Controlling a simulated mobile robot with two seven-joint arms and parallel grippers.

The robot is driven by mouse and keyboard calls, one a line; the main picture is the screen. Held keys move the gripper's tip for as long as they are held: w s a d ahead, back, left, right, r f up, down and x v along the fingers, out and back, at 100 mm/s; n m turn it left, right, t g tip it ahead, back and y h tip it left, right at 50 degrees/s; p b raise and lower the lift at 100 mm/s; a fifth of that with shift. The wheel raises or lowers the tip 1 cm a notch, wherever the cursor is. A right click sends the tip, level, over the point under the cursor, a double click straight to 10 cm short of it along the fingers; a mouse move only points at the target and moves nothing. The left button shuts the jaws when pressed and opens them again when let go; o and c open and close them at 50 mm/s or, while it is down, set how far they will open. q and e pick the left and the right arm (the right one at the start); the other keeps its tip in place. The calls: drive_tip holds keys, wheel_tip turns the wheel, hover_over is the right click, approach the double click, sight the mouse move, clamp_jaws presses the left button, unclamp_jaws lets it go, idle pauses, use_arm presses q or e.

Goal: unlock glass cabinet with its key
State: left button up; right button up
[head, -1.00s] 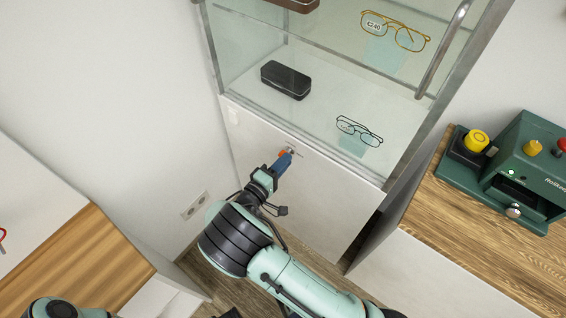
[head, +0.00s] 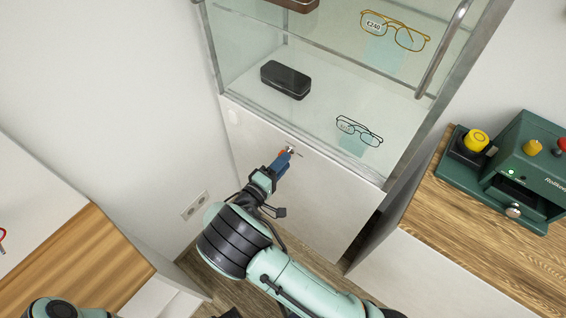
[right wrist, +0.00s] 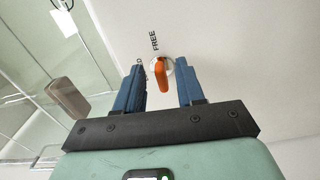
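The glass cabinet (head: 300,190) stands in the middle of the head view, with a pale lower panel below its glass. On the panel is a round lock (right wrist: 168,68) with an orange key or handle (right wrist: 161,74) at its face, pointing down in the right wrist view. Lettering beside it reads "FREE"; a second word is partly hidden by a finger. My right gripper (head: 286,158) is at the panel, its blue fingers open on either side of the orange piece, with visible gaps. In the head view the fingers cover most of the lock. My left gripper is out of view.
Behind the glass are a dark case (head: 286,79), black glasses (head: 359,130) and gold glasses (head: 395,30). A green machine (head: 530,165) with buttons stands on a wooden counter at right. Another wooden top (head: 70,265) is at lower left.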

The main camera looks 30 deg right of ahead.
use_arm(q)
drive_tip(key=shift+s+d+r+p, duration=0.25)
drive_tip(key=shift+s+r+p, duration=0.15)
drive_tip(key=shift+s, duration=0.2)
use_arm(e)
drive_tip(key=v, duration=1.3)
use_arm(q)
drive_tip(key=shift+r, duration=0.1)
